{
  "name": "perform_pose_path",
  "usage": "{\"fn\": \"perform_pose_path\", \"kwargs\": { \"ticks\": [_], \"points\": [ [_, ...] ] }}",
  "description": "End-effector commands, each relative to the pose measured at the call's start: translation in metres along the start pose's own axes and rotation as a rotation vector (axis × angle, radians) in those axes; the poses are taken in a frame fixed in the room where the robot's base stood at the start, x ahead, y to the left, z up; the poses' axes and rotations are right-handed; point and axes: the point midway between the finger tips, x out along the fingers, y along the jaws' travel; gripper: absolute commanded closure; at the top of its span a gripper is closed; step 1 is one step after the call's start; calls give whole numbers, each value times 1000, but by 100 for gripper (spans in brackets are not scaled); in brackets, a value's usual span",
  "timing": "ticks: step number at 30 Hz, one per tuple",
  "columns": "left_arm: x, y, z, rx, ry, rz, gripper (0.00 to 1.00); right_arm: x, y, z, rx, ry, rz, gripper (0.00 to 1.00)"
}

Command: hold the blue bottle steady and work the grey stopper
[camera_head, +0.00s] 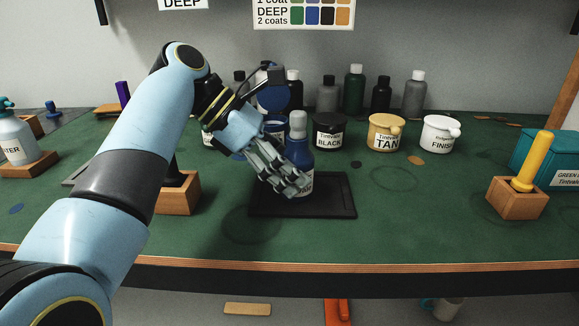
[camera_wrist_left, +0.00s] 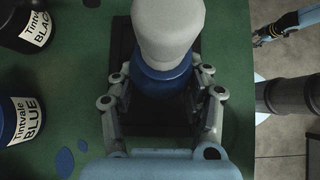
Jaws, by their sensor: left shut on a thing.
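The blue bottle (camera_head: 300,152) stands upright on the black mat (camera_head: 332,186) at the middle of the bench. Its grey stopper (camera_head: 298,124) sits on the neck. My left gripper (camera_head: 296,186) is shut on the blue bottle from the left and front, and its fingers cover part of the label. In the left wrist view the grey stopper (camera_wrist_left: 168,28) rises above the blue shoulder (camera_wrist_left: 165,82), with a finger on each side of the bottle. My right gripper (camera_wrist_left: 262,38) seems to show at the upper right of the left wrist view, away from the bottle; its fingers are too small to read.
Black (camera_head: 329,131), tan (camera_head: 386,132) and white (camera_head: 440,134) pots stand behind and right. Several dark bottles line the back. A wooden block with a yellow handle (camera_head: 535,160) stands at right. The green bench (camera_head: 420,205) is clear right of the mat.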

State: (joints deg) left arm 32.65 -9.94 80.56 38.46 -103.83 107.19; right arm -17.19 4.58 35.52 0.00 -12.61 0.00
Motion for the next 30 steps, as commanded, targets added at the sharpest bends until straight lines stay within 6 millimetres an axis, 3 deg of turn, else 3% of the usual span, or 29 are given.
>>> {"fn": "perform_pose_path", "kwargs": {
  "ticks": [1,8,30],
  "points": [
    [0,0,0,1,0,1,72,0,0,0,0,0,0,62],
    [0,0,0,1,0,1,100,0,0,0,0,0,0,62],
    [1,0,-1,-1,1,-1,100,0,0,0,0,0,0,62]
  ]
}}
